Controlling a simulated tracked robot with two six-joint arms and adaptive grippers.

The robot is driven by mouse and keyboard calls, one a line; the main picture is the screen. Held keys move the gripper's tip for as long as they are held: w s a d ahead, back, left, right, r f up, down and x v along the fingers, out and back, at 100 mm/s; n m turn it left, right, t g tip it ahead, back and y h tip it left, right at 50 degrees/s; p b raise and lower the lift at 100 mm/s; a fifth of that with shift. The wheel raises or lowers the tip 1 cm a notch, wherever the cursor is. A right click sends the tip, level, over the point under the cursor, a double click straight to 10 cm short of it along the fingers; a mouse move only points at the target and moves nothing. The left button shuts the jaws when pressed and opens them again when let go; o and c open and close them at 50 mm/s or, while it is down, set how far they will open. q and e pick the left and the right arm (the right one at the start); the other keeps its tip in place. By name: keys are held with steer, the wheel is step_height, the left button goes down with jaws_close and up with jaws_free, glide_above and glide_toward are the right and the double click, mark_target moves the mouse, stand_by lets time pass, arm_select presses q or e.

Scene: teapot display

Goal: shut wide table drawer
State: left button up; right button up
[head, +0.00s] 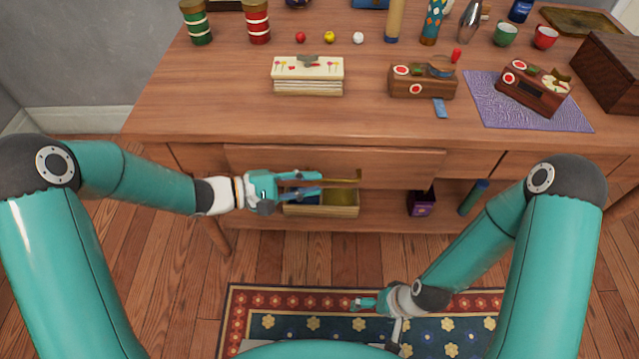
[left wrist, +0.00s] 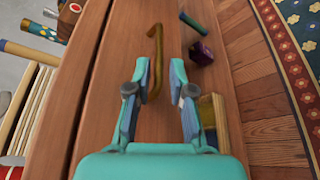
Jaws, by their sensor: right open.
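The wide table drawer (head: 400,167) is in the middle of the table front; how far it stands out is hard to tell from above. Its brass handle (head: 345,182) is partly hidden by my left gripper (head: 318,183). In the left wrist view the handle (left wrist: 155,50) lies along the drawer front (left wrist: 95,130), ahead of and partly between the fingers of the left gripper (left wrist: 162,78), which is open. Contact with the handle cannot be told. My right gripper (head: 362,303) is open and empty, low over the rug, away from the drawer.
On the lower shelf are a wooden box (head: 340,210), a purple box (head: 422,203) and a green cylinder (head: 474,197). The tabletop (head: 225,100) carries a white box (head: 308,75), a wooden box with red discs (head: 422,82) and several jars. A patterned rug (head: 290,325) lies in front.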

mark_target(326, 181)
arm_select(q)
steer(key=shift+b+x, duration=0.45)
steer(key=shift+x, duration=1.8)
jaws_close()
